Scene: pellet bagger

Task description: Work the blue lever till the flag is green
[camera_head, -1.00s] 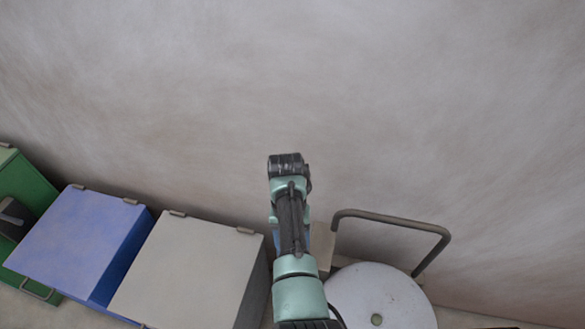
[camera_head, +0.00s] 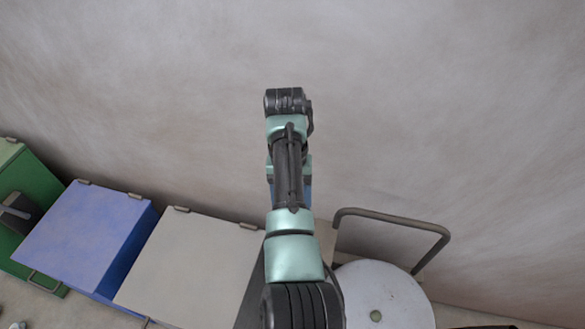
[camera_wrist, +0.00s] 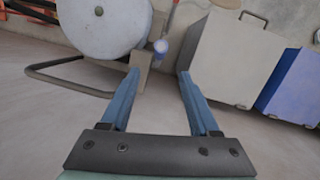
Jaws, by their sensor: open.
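In the wrist view my gripper (camera_wrist: 159,74) is open, its two blue fingers apart with nothing between the tips. A small blue rounded piece (camera_wrist: 161,46), probably the end of the blue lever, shows just beyond the gap between the fingertips, apart from them. It is beside a beige block (camera_wrist: 141,70) and the white round lid (camera_wrist: 103,22). The lever's full shape and angle cannot be made out. I cannot make out the flag in either view. In the head view my arm covers most of the gripper and the area of the lever.
A bent metal rail (camera_head: 392,220) stands by the white round lid (camera_head: 375,298). Left of my arm are a grey-lidded box (camera_head: 190,268), a blue-lidded box (camera_head: 85,235) and a green box (camera_head: 28,190). The wall behind is bare.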

